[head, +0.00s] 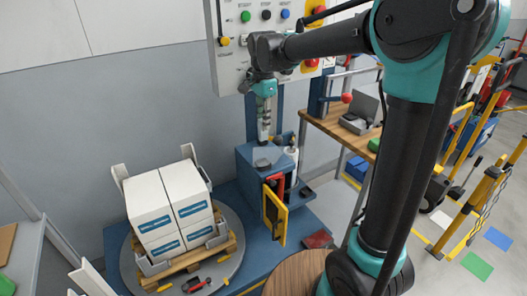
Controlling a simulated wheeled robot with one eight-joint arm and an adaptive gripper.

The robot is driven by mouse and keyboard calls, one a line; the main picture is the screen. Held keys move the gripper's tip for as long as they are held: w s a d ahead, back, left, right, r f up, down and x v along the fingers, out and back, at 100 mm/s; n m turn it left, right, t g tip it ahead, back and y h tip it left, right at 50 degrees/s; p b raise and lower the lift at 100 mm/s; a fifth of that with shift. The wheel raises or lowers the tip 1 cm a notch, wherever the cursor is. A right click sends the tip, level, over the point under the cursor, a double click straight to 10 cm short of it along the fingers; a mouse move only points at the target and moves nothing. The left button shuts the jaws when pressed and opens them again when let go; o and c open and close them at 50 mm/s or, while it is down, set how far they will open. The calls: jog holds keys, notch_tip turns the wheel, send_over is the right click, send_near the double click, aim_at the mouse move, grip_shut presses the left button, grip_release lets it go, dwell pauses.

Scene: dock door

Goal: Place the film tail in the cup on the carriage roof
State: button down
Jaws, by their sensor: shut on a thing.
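My gripper (264,137) points straight down above the blue carriage (250,178) in the head view. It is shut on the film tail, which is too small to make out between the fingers. The carriage roof is just below the fingertips. A small dark piece (262,163) on the roof looks like the cup; I cannot see into it. A pale film roll (292,158) stands upright at the carriage's right side.
White boxes (168,205) stand on a wooden pallet on the grey turntable (232,262), left of the carriage. A yellow door (275,215) hangs open on the carriage front. A button panel (232,50) is behind my arm. A wooden bench (340,128) is at right.

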notch_tip(320, 180, down, 12)
jog(key=shift+r, duration=0.1)
dwell(0.4)
jog(key=c, duration=1.4)
grip_release()
notch_tip(320, 180, up, 12)
jog(key=shift+f, duration=0.1)
jog(key=s+d+f+n+t, duration=0.1)
jog(key=s+d+f+n, duration=0.2)
jog(key=s+d+f, duration=0.3)
jog(key=s+d+f+n+t, duration=0.1)
jog(key=s+d+f+n, duration=0.3)
jog(key=d, duration=0.5)
jog(key=s+d+f+n+t, duration=0.2)
jog(key=s+d+f+n, duration=0.2)
jog(key=s+d+f, duration=0.4)
jog(key=shift+s+d+f, duration=0.25)
jog(key=shift+s+d, duration=0.1)
jog(key=shift+s, duration=0.3)
